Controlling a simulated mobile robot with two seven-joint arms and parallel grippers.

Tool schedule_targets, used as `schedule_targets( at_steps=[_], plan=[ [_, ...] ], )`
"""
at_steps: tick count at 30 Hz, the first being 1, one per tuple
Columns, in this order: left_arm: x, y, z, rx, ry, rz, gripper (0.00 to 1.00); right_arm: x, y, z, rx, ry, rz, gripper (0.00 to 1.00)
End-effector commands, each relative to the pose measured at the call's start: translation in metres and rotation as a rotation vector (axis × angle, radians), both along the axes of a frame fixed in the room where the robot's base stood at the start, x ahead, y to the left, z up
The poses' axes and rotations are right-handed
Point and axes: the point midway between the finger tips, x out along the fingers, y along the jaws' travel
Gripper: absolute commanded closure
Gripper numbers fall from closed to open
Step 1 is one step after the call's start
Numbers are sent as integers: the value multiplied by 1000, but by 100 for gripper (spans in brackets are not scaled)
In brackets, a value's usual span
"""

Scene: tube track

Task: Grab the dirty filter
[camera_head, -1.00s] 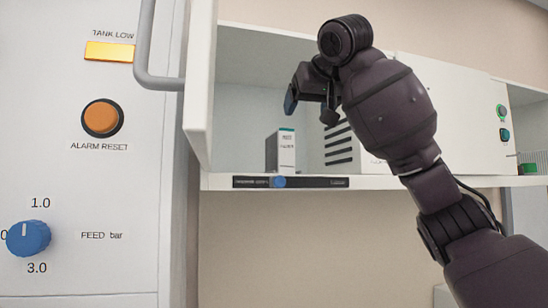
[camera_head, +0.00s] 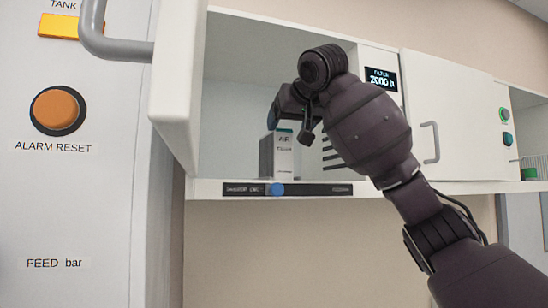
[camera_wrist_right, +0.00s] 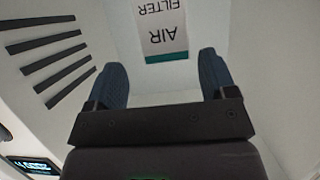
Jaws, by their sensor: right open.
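A white box labelled "AIR FILTER" (camera_head: 284,152) with a teal top band stands upright on the floor of the open wall cabinet. It also shows upside down in the right wrist view (camera_wrist_right: 163,28), straight ahead between the fingers. No separate filter that looks dirty can be made out. My right gripper (camera_head: 289,122) is at the cabinet opening, just above and in front of the box in the head view. Its blue fingers (camera_wrist_right: 160,78) are spread, empty and apart from the box in the wrist view. My left gripper is not in view.
The open cabinet door (camera_head: 178,85) stands to the left of the opening. A dark-slotted panel (camera_wrist_right: 52,65) is beside the box. A black strip with a blue knob (camera_head: 277,189) runs along the shelf's front edge. A lit display (camera_head: 381,79) is on the right.

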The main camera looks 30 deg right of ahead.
Motion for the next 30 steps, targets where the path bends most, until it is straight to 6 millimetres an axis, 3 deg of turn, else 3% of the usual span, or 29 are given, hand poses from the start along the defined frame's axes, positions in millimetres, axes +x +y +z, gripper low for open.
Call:
schedule_targets(
  at_steps=[12, 21, 30],
  plan=[
    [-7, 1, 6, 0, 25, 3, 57, 44, -3, -17, 0, 2, 0, 22],
    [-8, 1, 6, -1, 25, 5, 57, 47, -4, -19, 0, 0, 0, 22],
    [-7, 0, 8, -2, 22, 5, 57, 47, -4, -19, 0, 0, 0, 68]
  ],
)
